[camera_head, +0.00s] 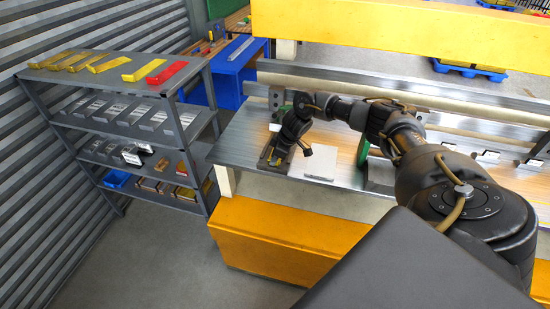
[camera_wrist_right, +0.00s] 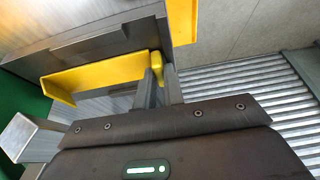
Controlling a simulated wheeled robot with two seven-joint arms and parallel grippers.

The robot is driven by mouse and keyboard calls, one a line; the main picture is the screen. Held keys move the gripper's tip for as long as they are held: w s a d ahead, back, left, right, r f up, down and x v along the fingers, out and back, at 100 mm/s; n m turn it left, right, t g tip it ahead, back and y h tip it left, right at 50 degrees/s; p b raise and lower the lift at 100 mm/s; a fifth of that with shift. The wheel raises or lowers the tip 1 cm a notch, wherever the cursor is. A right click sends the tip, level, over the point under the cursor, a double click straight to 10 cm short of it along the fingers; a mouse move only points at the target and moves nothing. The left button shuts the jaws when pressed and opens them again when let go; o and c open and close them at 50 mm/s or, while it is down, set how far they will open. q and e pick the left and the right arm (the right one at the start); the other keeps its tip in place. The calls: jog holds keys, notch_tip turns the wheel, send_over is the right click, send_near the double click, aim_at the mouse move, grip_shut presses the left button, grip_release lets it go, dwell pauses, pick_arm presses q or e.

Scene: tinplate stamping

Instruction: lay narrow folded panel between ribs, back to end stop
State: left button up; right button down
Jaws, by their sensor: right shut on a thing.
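My right arm reaches across to the left end of the grey worktable (camera_head: 243,137). My right gripper (camera_head: 273,155) is low over it, at a dark narrow fixture (camera_head: 264,163). In the right wrist view the two fingers (camera_wrist_right: 160,84) are closed on the end of a yellow folded panel (camera_wrist_right: 100,77), which runs off to the left with an upturned edge. In the head view the arm and gripper hide most of it. I cannot make out the ribs or the end stop, nor whether the panel touches anything beneath. My left gripper is not in view.
A grey shelf rack (camera_head: 115,77) at left holds several yellow, red and grey folded parts. A blue bench (camera_head: 228,75) stands behind. The floor (camera_head: 165,250) between is clear.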

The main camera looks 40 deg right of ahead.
jog(key=c, duration=1.4)
grip_release()
jog(key=shift+c, duration=0.2)
jog(key=b+v, duration=0.2)
jog(key=v, duration=0.8)
jog(key=shift+s+r+b, duration=0.2)
jog(key=shift+r+b, duration=0.1)
jog(key=shift+r, duration=0.05)
